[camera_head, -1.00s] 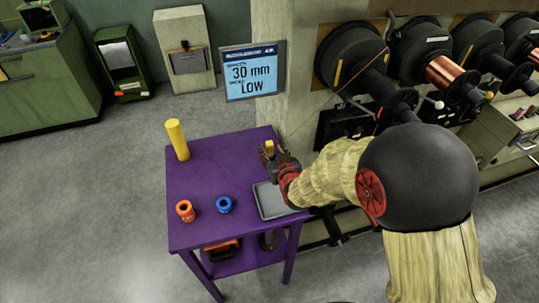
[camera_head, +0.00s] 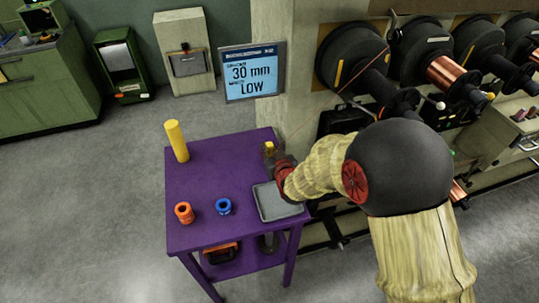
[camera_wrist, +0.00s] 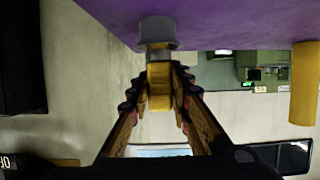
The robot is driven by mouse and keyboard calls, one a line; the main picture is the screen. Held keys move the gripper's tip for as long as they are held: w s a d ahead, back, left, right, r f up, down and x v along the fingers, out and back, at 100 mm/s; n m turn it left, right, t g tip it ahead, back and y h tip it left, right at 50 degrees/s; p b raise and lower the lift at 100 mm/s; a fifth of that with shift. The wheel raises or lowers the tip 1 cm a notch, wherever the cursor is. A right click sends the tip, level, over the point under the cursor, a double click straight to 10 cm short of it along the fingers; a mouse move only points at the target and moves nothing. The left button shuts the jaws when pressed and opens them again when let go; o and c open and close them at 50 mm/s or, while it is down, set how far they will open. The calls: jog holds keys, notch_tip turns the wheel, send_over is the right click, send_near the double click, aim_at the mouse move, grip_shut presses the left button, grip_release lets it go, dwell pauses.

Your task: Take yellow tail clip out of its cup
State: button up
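The yellow tail clip (camera_wrist: 159,90) shows between the two fingers of my gripper (camera_wrist: 162,72) in the wrist view. The fingers converge on it and look shut on its sides. A small grey cup (camera_wrist: 157,32) is right beyond the fingertips, against the purple table top, in line with the clip. A narrow stretch shows between cup and fingertips; how deep the clip sits is hidden. In the head view my gripper (camera_head: 272,156) is at the table's right edge, with the yellow tip just visible and the cup mostly hidden.
A sign (camera_head: 252,71) and wire spools (camera_head: 352,57) are behind.

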aim_at(269, 144)
grip_shut()
jog(key=shift+r, duration=0.55)
notch_tip(269, 144, up, 2)
jog(key=shift+r+p, duration=0.15)
jog(key=shift+p, duration=0.35)
jog(key=s+d+r+p, duration=0.3)
jog(key=s+d+r, duration=0.5)
jog(key=s, duration=0.3)
jog(key=shift+s+d+r+p, duration=0.15)
jog(key=shift+r+p, duration=0.25)
jog(key=shift+r, duration=0.4)
